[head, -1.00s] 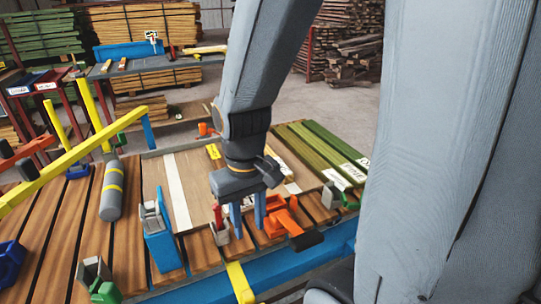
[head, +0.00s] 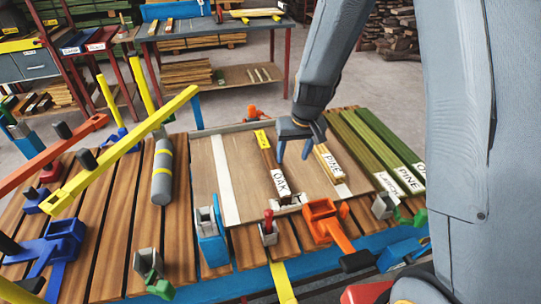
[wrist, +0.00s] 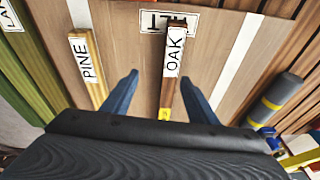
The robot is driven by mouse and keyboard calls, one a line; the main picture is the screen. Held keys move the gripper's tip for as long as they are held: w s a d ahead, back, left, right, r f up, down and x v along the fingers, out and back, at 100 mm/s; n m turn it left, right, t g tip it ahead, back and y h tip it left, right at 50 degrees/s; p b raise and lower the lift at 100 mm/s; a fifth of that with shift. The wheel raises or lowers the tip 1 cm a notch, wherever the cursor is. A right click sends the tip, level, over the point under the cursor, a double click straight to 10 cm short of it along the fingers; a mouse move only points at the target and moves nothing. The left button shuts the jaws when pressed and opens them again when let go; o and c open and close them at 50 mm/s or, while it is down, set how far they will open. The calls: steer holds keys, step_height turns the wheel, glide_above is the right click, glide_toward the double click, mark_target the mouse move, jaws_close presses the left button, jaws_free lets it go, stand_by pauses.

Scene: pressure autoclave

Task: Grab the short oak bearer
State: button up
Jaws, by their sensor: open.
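The short oak bearer (head: 267,156) lies flat on the board in the head view. It is a slim brown strip with a white OAK label at its near end and a yellow mark at its far end. My gripper (head: 294,156) is open and empty, its two blue fingers pointing down above the board, just right of the bearer in the picture. In the wrist view the oak bearer (wrist: 168,86) runs between the open fingertips (wrist: 159,76), its label beyond them. I cannot tell the exact height of the fingers above it.
A short PINE bearer (head: 325,160) lies to the right, with long green strips (head: 372,150) beyond. An orange clamp (head: 325,220) and a grey clamp with a red handle (head: 268,230) stand at the near edge. A grey cylinder (head: 162,170) lies left.

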steer(key=t+p, duration=0.2)
steer(key=p, duration=0.3)
glide_toward(270, 158)
step_height(270, 158, down, 2)
steer(key=shift+a+f+n, duration=0.1)
steer(key=shift+a+n, duration=0.05)
steer(key=shift+n, duration=0.25)
steer(key=b+x, duration=0.1)
steer(key=x, duration=0.2)
steer(key=shift+w+f, duration=0.1)
steer(key=shift+w+b+x, duration=0.25)
steer(key=shift+b+x, duration=0.05)
steer(key=shift+x, duration=2.05)
steer(key=shift+c, duration=0.3)
jaws_close()
